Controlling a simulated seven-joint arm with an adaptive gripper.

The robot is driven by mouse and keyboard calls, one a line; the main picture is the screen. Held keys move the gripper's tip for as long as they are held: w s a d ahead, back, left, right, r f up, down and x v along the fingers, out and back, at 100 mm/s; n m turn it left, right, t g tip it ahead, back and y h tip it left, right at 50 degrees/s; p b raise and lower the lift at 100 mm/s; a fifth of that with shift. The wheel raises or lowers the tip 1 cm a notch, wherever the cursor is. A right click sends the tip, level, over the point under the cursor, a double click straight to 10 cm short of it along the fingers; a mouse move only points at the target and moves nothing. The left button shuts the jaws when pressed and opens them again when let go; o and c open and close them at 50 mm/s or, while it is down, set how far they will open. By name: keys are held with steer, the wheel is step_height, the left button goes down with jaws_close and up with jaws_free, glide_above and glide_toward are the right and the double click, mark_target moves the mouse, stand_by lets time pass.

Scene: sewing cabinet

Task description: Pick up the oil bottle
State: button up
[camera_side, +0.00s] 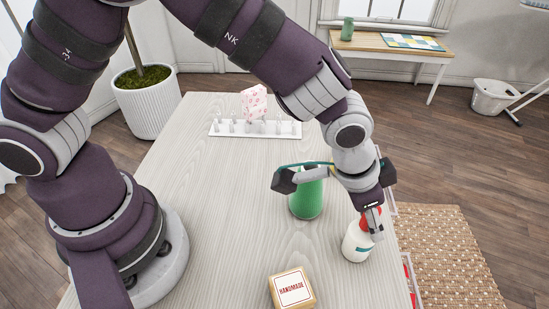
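The oil bottle looks to be the small white bottle (354,243) with a red top and a dark label band. It stands upright near the right edge of the pale wooden table. My gripper (373,228) points down at the bottle's top and upper right side. Its fingers overlap the red top in this view. I cannot tell whether they touch the bottle or how far apart they are, as one finger hides the other side.
A green cone-like object (307,200) stands just left of the bottle, partly behind my wrist. A wooden box labelled "HANDMADE" (291,289) lies at the front. A white rack (229,130) with a pink patterned piece (254,101) stands at the back. The table's middle left is clear.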

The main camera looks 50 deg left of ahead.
jaws_close()
